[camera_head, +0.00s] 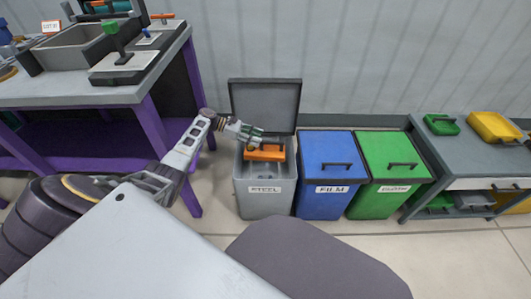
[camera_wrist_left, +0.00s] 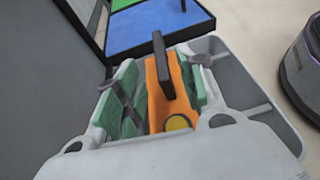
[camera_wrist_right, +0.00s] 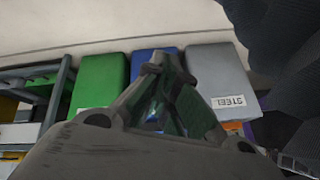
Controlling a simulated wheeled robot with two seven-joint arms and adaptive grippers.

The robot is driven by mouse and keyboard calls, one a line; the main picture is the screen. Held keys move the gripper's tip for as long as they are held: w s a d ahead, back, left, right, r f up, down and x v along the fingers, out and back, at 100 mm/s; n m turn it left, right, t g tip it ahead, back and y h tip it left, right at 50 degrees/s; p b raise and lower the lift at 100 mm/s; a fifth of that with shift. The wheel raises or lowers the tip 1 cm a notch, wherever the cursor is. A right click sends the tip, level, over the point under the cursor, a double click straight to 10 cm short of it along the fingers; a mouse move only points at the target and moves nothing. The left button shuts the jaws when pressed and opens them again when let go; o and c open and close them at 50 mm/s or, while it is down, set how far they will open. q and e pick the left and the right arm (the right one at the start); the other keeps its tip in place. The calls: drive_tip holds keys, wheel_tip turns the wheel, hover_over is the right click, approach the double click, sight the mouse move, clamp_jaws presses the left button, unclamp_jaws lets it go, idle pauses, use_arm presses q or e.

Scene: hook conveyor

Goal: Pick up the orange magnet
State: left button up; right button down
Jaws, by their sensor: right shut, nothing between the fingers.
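The orange magnet (camera_head: 265,153), a bar with a black handle, is at the open mouth of the grey STEEL bin (camera_head: 264,201). My left gripper (camera_head: 254,138) reaches in from the left and is right at the magnet. In the left wrist view, the orange magnet (camera_wrist_left: 159,108) lies between my left gripper's green finger pads (camera_wrist_left: 165,85), with its black handle and a yellow round part visible. Whether the pads press on it is unclear. My right gripper (camera_wrist_right: 160,80) is shut and empty in the right wrist view, pointing toward the bins.
The bin's raised lid (camera_head: 265,103) stands behind the magnet. A blue FILM bin (camera_head: 327,165) and a green bin (camera_head: 391,160), both closed, stand to the right. A purple-legged workbench (camera_head: 60,93) is left; a grey shelf table (camera_head: 460,160) with bright trays is right.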

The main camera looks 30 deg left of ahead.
sight(264, 141)
drive_tip(key=shift+w+r, duration=0.2)
